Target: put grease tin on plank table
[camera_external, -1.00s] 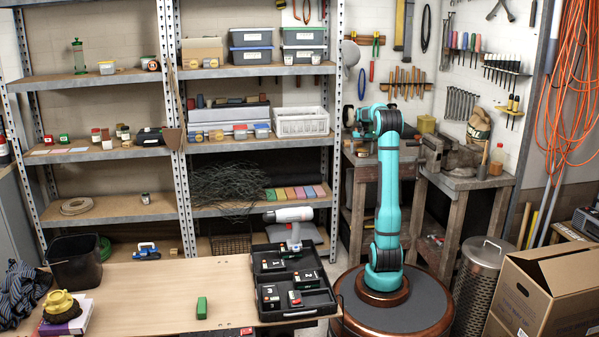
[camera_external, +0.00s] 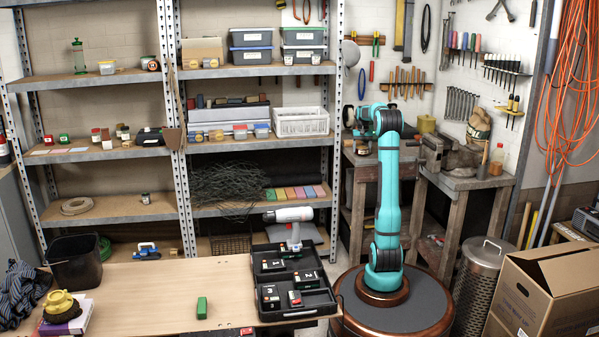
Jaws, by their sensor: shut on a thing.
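My arm stands at the right of the middle, and its forearm reaches away toward the back wooden bench. My gripper (camera_external: 361,136) is at the far end of the forearm, low over the left part of that bench, small and partly hidden by my arm. It is shut on a small tin (camera_external: 362,149), taken as the grease tin; its label is too small to read. I cannot tell whether the tin touches the bench top. The plank table is taken as this bench (camera_external: 362,162), with its thick wooden legs.
A metal shelf (camera_external: 258,205) is on the left. The front table (camera_external: 150,290) holds a green block (camera_external: 201,308) and a black tool case (camera_external: 292,283). A cardboard box (camera_external: 545,290) is at right.

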